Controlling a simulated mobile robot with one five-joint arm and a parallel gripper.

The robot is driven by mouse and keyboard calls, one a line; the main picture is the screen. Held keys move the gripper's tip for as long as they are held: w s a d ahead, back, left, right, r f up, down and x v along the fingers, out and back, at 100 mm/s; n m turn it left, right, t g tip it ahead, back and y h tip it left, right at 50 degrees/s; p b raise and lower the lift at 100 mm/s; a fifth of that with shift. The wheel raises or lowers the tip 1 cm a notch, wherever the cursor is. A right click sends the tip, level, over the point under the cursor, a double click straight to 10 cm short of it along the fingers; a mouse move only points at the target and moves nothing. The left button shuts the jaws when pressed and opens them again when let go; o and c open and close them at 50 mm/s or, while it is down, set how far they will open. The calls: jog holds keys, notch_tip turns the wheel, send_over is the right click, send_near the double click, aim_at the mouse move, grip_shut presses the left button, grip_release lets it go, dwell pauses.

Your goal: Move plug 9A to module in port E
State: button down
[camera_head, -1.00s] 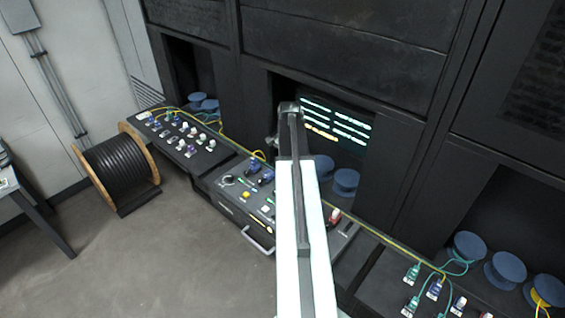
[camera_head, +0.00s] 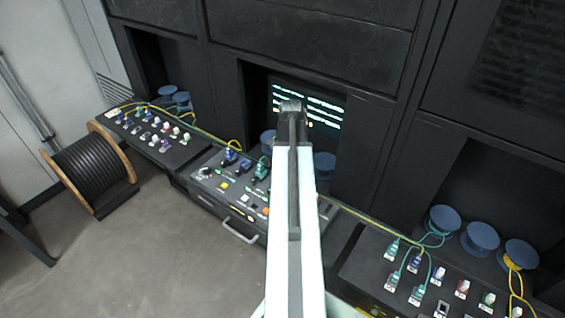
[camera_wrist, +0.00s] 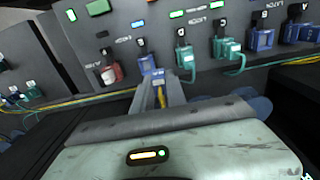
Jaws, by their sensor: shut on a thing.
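My gripper (camera_wrist: 161,92) points at a console panel in the wrist view. A yellow cable runs between its grey fingers, and a small blue plug (camera_wrist: 147,65) sits at their tips. The fingers look closed on this plug. I cannot read a 9A tag on it or tell whether it touches the panel behind. In the head view my arm's end covers the gripper and the plug. The middle console (camera_head: 213,196) carries blue and green plugs and small modules. The port letter E is not readable.
In the wrist view a dark red plug (camera_wrist: 110,69) stands left of the gripper; green plugs (camera_wrist: 229,48) and blue plugs (camera_wrist: 262,38) stand right. The head view shows a left console (camera_head: 185,156), a right console (camera_head: 363,268), a cable drum (camera_head: 92,167) and blue spools (camera_head: 480,238).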

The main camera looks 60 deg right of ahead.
jog(key=s+f+b, duration=0.2)
jog(key=f+b, duration=0.1)
jog(key=s+f+b, duration=0.1)
jog(key=shift+f+b, duration=0.25)
jog(key=shift+b, duration=0.05)
jog(key=shift+f+b, duration=0.9)
jog(key=shift+f+b, duration=0.55)
dwell(0.5)
jog(key=c, duration=1.3)
grip_release()
notch_tip(320, 180, up, 8)
jog(key=p, duration=0.8)
